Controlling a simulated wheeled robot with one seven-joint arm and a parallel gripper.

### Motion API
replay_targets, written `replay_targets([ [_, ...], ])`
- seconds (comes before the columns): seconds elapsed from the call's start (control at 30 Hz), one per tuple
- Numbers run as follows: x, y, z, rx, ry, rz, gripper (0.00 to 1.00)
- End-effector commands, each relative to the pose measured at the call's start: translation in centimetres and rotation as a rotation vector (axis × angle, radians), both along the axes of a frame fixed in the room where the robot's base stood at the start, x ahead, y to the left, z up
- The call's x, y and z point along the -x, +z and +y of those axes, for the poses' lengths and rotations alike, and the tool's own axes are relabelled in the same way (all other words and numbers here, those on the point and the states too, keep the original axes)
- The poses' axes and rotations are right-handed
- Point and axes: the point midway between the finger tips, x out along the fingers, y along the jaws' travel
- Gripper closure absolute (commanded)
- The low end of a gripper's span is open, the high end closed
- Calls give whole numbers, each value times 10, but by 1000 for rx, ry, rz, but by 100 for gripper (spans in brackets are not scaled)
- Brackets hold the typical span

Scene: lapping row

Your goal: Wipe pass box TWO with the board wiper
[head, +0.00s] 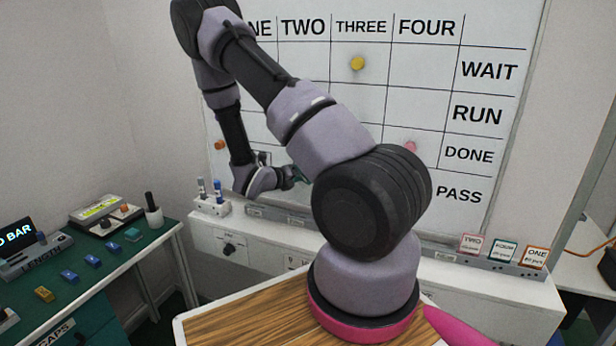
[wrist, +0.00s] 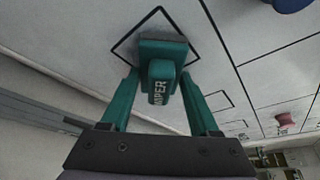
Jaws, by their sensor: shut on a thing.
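My gripper (wrist: 160,90) is shut on the green board wiper (wrist: 163,48), its green fingers on either side of the labelled handle. In the wrist view, the wiper's pad lies over part of a black-outlined box (wrist: 124,45) on the whiteboard. Whether the pad touches the board I cannot tell. In the head view, my gripper (head: 292,178) is low at the whiteboard (head: 480,100), below the TWO heading (head: 303,27). My arm hides much of the PASS row there, and the box itself cannot be made out.
Yellow (head: 358,63), pink (head: 411,146) and orange (head: 220,144) magnets sit on the board. A marker holder (head: 211,206) stands on the ledge at left; several labelled cards, including TWO (head: 472,243), stand at right. A green-topped bench (head: 105,260) is at far left.

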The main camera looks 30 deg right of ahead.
Motion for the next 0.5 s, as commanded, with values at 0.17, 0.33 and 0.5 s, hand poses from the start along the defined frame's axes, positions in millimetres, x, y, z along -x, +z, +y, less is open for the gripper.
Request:
replay_targets([
  [0.17, -11, 1, 6, 0, 2, -3, 83],
  [0.33, -16, 1, 9, 0, 4, -2, 83],
  [0.5, -27, 1, 19, 1, 5, -5, 83],
])
